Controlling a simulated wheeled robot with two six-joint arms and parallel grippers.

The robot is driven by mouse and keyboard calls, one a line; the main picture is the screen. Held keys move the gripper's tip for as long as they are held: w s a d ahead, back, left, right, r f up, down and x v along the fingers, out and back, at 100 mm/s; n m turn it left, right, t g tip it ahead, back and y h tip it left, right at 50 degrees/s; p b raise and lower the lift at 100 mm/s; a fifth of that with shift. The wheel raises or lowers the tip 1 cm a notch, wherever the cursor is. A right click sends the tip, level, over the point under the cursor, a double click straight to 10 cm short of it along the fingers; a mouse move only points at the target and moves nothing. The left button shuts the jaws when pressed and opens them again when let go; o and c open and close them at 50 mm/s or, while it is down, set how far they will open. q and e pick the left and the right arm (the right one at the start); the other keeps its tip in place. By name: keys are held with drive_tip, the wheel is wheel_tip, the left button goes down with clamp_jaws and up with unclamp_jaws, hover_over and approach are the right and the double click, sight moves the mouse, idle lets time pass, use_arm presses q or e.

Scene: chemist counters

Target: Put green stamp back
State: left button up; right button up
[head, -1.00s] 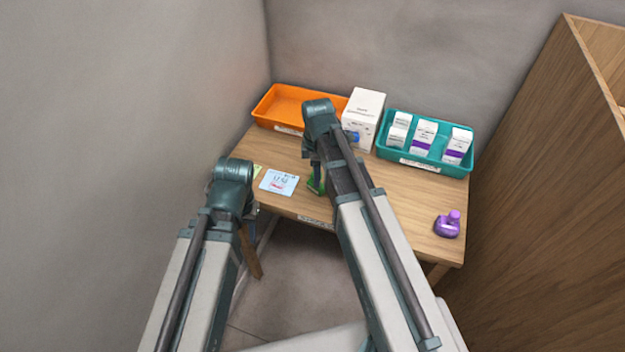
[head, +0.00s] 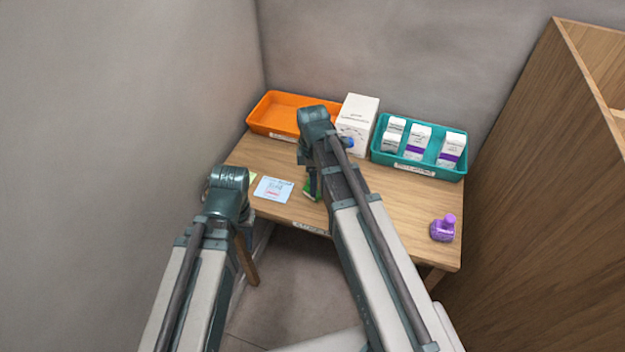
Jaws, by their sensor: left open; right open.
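The green stamp (head: 309,191) stands on the wooden desk, mostly hidden behind my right gripper and forearm. My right gripper (head: 313,183) points down at it, its fingers around or just beside it; I cannot tell which. The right jaws are open. My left gripper (head: 241,222) is open and low at the desk's front left edge, mostly hidden by its own wrist. A purple stamp (head: 443,229) stands at the desk's right front. A small blue item (head: 349,142), perhaps another stamp, shows partly behind my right arm.
An orange tray (head: 262,112), which looks empty, is at the back left of the desk (head: 390,205). A white box (head: 358,118) stands beside a teal tray (head: 440,173) with white boxes. A pale blue card (head: 272,189) lies at front left. A wooden cabinet (head: 540,190) is at right.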

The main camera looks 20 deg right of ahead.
wheel_tip(320, 180, up, 12)
drive_tip(key=p, duration=1.2)
drive_tip(key=s+a+m+h, duration=0.1)
drive_tip(key=s+a+m, duration=0.9)
drive_tip(key=s+m, duration=0.2)
drive_tip(key=shift+s+a, duration=0.25)
drive_tip(key=shift+s, duration=0.9)
drive_tip(key=shift+f+b, duration=0.7)
drive_tip(key=shift+b, duration=0.2)
